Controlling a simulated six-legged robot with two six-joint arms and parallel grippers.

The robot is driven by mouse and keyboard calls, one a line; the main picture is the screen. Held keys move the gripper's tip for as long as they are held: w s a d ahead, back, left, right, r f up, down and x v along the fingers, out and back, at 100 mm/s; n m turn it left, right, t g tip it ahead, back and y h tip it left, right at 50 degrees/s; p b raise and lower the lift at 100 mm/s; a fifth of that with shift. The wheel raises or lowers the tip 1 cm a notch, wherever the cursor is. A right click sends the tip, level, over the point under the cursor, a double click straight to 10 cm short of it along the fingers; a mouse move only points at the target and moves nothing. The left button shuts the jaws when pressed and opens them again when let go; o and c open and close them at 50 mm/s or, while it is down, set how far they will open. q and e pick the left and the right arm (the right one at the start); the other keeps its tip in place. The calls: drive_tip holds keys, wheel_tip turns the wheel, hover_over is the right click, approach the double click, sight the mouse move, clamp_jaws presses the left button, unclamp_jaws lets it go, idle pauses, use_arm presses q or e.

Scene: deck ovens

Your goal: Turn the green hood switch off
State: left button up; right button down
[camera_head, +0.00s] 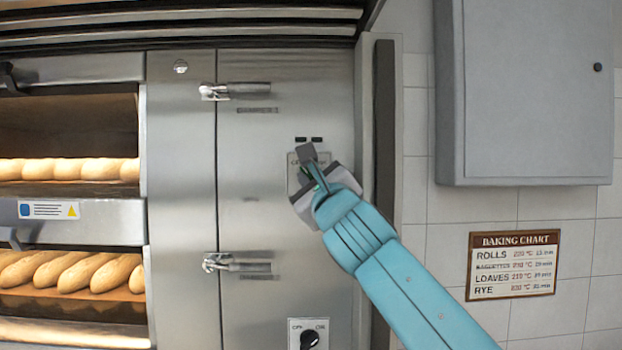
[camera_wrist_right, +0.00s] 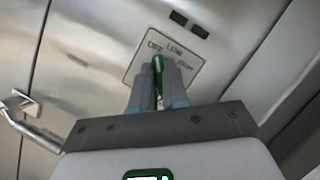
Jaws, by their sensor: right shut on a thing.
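The green hood switch (camera_wrist_right: 157,66) shows as a green knob between my right gripper's fingers in the right wrist view. It sits on a small pale plate (camera_wrist_right: 139,66) with lettering, of which OFF and LOW can be partly read. In the head view the plate (camera_head: 294,161) is on the steel panel, mostly covered by my gripper. My right gripper (camera_head: 309,163) is shut on the knob, and its fingers (camera_wrist_right: 158,80) hide most of it. Which mark the knob points to cannot be told. My left gripper is not in view.
Two dark slots (camera_head: 309,139) sit just above the plate. Damper handles (camera_head: 234,91) and (camera_head: 236,264) stick out at left. A black OFF/ON knob (camera_head: 309,339) is below. Bread-filled ovens (camera_head: 70,209) are at left, a grey wall cabinet (camera_head: 530,95) and baking chart (camera_head: 513,265) at right.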

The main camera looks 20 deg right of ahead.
drive_tip(key=shift+n+y, duration=0.4)
drive_tip(key=shift+n, duration=0.4)
drive_tip(key=c, duration=1.1)
unclamp_jaws()
drive_tip(key=shift+c, duration=0.2)
drive_tip(key=b+v, duration=1)
drive_tip(key=v, duration=0.6)
drive_tip(key=shift+s, duration=0.2)
drive_tip(key=shift+a+r, duration=0.1)
drive_tip(key=shift+r, duration=0.05)
